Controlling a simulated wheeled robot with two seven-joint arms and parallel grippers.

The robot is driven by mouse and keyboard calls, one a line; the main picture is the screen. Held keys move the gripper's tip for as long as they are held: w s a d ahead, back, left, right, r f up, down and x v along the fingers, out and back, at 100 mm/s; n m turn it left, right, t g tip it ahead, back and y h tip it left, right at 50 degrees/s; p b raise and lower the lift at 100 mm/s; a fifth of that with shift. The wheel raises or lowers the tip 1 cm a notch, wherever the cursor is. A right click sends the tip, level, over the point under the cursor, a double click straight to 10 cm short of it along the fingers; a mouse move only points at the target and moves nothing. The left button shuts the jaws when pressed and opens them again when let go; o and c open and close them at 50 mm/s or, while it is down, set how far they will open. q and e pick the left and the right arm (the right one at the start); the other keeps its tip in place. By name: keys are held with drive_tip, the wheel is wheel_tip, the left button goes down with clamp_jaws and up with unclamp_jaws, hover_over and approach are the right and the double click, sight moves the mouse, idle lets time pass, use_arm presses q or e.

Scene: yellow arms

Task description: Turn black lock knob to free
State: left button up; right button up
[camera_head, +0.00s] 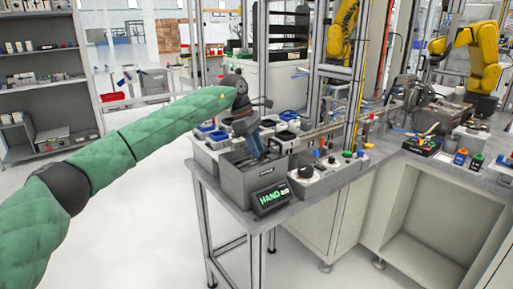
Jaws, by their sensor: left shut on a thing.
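A black knob (305,172) sits on top of a light grey control box near the front of the table. It looks like the lock knob, but its setting is too small to read. My left gripper (258,154) is over the grey bin, to the left of the knob and apart from it. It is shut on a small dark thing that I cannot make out. My right gripper is out of view.
The grey bin (262,178) stands at the table's left corner, with a black display reading HAND (271,198) in front. More bins (212,140) stand behind it. Small buttons (347,154) lie to the right of the knob. Yellow arms (480,60) stand farther back.

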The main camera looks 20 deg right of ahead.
sight(248, 155)
use_arm(q)
drive_tip(key=o, duration=1)
drive_tip(key=shift+c, duration=0.2)
drive_tip(key=b+v, duration=0.1)
drive_tip(key=v, duration=0.6)
drive_tip(key=shift+w+r, duration=0.2)
drive_tip(key=shift+r, duration=0.15)
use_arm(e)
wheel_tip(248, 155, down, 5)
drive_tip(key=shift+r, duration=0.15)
use_arm(q)
drive_tip(key=shift+a, duration=0.15)
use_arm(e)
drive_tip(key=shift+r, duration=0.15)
